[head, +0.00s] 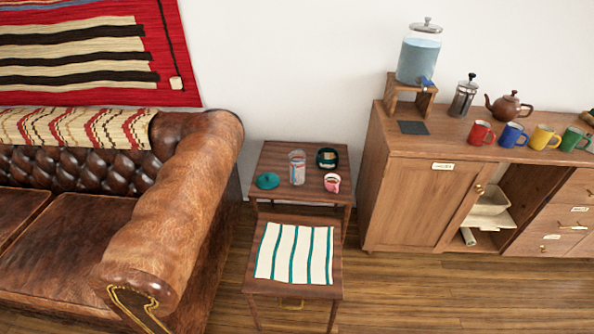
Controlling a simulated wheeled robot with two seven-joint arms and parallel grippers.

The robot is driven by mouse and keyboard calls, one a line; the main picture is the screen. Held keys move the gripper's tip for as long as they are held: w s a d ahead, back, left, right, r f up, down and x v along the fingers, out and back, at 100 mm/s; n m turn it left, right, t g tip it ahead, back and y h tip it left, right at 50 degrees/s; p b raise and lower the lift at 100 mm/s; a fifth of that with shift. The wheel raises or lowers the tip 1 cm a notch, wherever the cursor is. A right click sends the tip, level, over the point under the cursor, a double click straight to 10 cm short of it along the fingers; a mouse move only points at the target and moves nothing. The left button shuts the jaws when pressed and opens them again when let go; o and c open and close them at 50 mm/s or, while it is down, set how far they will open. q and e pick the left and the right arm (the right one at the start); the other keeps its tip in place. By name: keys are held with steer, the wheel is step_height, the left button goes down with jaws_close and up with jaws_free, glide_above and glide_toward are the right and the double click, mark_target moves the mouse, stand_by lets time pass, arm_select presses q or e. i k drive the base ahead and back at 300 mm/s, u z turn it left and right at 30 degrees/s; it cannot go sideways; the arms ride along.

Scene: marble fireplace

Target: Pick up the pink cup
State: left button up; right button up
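A small pink cup (332,183) stands upright at the front right of the small dark wooden side table (275,158) between the sofa and the cabinet. Something dark shows inside it. A glass or jar (297,168) with a pale reddish and blue pattern stands just to its left. A dark green bowl-like container (327,158) stands just behind it. Neither of my grippers shows in the head view.
A teal lid (268,181) lies at the table's left. A lower table with a striped cloth (294,253) stands in front. A brown leather sofa (185,195) is left. A wooden cabinet (415,195) stands right, bearing a drink dispenser (418,58), teapot (508,107) and several coloured mugs (481,133).

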mark_target(332, 181)
steer(key=u, duration=2.7)
steer(key=k, duration=0.65)
steer(key=z, duration=1.45)
